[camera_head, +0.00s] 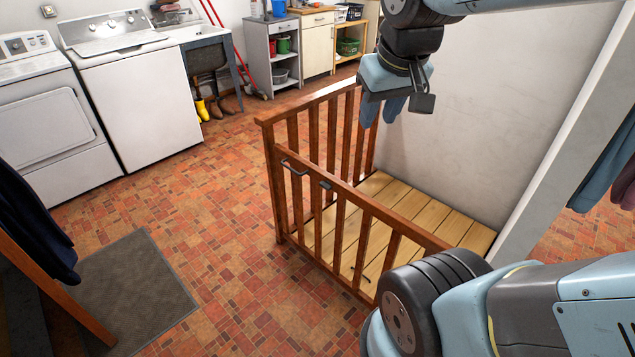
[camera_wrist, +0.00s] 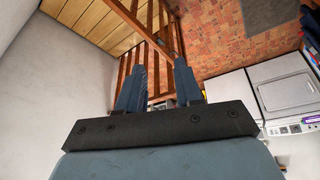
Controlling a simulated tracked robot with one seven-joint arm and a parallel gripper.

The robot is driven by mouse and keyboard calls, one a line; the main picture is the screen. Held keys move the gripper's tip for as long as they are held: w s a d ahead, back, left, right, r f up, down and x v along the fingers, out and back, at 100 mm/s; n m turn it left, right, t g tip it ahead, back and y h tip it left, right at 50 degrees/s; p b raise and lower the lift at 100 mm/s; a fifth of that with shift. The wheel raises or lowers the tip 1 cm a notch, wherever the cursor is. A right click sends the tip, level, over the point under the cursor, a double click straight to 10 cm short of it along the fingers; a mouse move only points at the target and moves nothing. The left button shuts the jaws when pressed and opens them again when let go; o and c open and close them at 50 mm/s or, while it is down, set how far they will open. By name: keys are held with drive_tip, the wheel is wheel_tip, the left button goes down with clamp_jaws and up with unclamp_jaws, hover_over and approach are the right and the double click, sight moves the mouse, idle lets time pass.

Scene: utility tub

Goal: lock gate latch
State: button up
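A brown wooden slatted gate (camera_head: 340,187) forms the front side of a railing around a plank floor. A dark loop-shaped metal piece (camera_head: 294,168) is on the gate's top rail near the corner post. A small dark fitting (camera_head: 326,185) sits farther right on the same rail. Which piece is the latch, and whether it is engaged, I cannot tell. My gripper (camera_head: 382,112) hangs above and behind the gate, near the white wall, apart from the railing. In the wrist view my gripper (camera_wrist: 159,68) has two blue-grey fingers apart with nothing between them.
The side railing (camera_head: 318,95) runs back to the white wall (camera_head: 490,110). Washing machines (camera_head: 125,90) stand at the back left. A grey mat (camera_head: 125,290) lies on the tiled floor. The floor left of the gate (camera_head: 215,195) is clear.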

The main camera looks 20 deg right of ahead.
drive_tip(key=o, duration=0.8)
drive_tip(key=w+f+n+g, duration=0.1)
drive_tip(key=w+f, duration=0.1)
drive_tip(key=w, duration=0.1)
drive_tip(key=w+f+g+h, duration=0.1)
drive_tip(key=w+f, duration=0.1)
drive_tip(key=w, duration=0.1)
drive_tip(key=w+f+n+g, duration=0.1)
drive_tip(key=w+f, duration=0.1)
drive_tip(key=w, duration=0.1)
drive_tip(key=shift+n+h, duration=0.3)
drive_tip(key=w+a+f+n+g+h, duration=0.2)
drive_tip(key=w+f+n+h, duration=0.3)
drive_tip(key=w+f, duration=0.75)
drive_tip(key=n+t+h, duration=0.9)
drive_tip(key=n, duration=0.7)
approach(323, 187)
drive_tip(key=x, duration=0.9)
drive_tip(key=shift+w+d, duration=0.1)
drive_tip(key=shift+d, duration=0.15)
drive_tip(key=shift+c, duration=0.3)
drive_tip(key=c, duration=1)
